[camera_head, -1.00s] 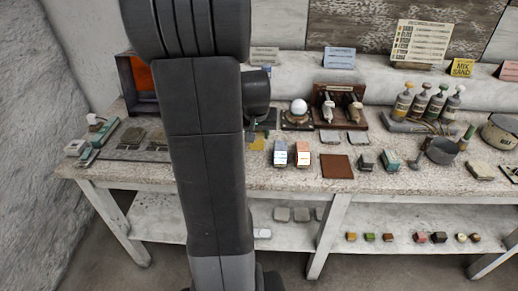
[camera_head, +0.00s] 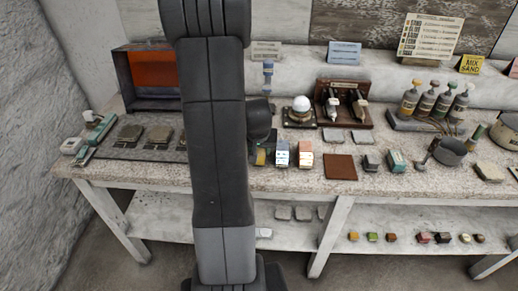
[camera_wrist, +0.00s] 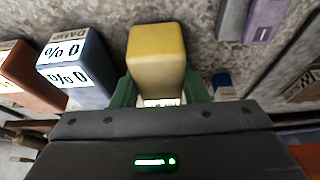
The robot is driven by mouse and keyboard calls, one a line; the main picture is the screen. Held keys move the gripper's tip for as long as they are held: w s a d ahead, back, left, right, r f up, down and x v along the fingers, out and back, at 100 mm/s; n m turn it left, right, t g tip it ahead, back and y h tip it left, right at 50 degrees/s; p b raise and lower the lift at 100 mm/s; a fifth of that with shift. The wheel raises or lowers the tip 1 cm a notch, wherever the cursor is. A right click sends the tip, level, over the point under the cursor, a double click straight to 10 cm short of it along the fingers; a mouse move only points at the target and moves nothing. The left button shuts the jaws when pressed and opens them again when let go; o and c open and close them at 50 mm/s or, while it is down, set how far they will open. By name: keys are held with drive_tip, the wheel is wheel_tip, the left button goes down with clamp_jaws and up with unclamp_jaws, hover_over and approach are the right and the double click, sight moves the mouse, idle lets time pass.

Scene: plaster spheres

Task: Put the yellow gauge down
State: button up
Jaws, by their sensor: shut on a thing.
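The yellow gauge (camera_wrist: 156,48) is a yellow block held between the green fingers of my gripper (camera_wrist: 160,92) in the wrist view. The gripper is shut on it. In the head view the yellow gauge (camera_head: 261,157) shows small, just right of my arm and left of the blue block, low at the bench top. I cannot tell whether its underside touches the bench. Most of my gripper is hidden behind my arm in the head view.
A blue-and-white labelled block (camera_wrist: 75,68) stands close left of the gauge, with an orange-brown one (camera_wrist: 25,80) beyond it; both show in the head view. A purple block (camera_wrist: 265,20) lies at the upper right. Speckled bench top (camera_wrist: 195,50) shows bare around the gauge.

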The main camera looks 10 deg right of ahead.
drive_tip(key=shift+f, duration=0.15)
drive_tip(key=o, duration=0.9)
drive_tip(key=shift+r, duration=0.35)
drive_tip(key=v, duration=1.1)
drive_tip(key=shift+s+a+r, duration=0.1)
drive_tip(key=shift+s+r, duration=0.2)
drive_tip(key=shift+f, duration=0.1)
